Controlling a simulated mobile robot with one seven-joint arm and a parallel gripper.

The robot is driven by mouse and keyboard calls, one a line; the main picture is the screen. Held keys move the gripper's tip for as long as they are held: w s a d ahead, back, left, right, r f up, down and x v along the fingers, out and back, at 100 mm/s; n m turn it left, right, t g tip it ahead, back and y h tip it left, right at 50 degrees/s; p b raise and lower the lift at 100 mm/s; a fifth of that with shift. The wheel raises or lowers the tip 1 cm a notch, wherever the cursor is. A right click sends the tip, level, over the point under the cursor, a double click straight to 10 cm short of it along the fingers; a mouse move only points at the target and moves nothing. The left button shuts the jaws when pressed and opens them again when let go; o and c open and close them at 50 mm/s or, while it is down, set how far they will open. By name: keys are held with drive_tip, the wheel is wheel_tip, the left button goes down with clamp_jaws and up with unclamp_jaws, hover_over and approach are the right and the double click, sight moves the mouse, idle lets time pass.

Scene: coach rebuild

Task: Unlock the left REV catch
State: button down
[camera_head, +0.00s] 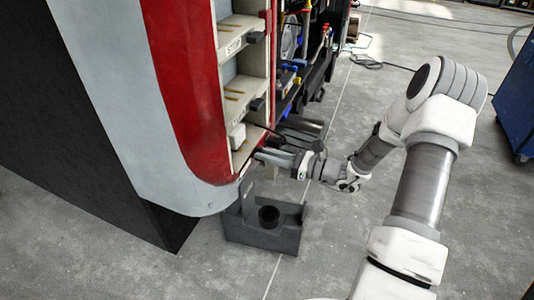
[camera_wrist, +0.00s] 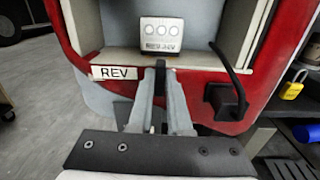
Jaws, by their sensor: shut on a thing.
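In the wrist view, my gripper (camera_wrist: 160,98) points at the lower red edge of the coach's open compartment. Its two grey fingers are shut on a narrow dark upright piece, the left REV catch (camera_wrist: 160,67). A white REV label (camera_wrist: 118,73) is on the red edge just left of the fingers. The fingers hide the lower part of the catch, so whether it is locked cannot be told. In the head view, my gripper (camera_head: 270,156) reaches in from the right to the bottom of the shelf column; the catch is too small to make out there.
A white box with REV lettering (camera_wrist: 162,35) stands in the compartment behind the catch. A black block with a cable (camera_wrist: 226,101) sits to the right, and a yellow padlock (camera_wrist: 293,87) beyond it. A dark grey bin (camera_head: 262,236) stands below my gripper.

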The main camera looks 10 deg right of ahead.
drive_tip(key=shift+w+d+f+m+p, duration=0.1)
drive_tip(key=shift+f+m+p, duration=0.05)
drive_tip(key=shift+m+p, duration=3.6)
drive_tip(key=shift+w+d+f+m+p, duration=0.1)
drive_tip(key=shift+m+p, duration=2.45)
drive_tip(key=shift+m, duration=2.4)
drive_tip(key=c, duration=0.9)
unclamp_jaws()
drive_tip(key=shift+o, duration=0.2)
drive_tip(key=v, duration=1.7)
drive_tip(key=shift+s, duration=0.2)
drive_tip(key=shift+r, duration=0.1)
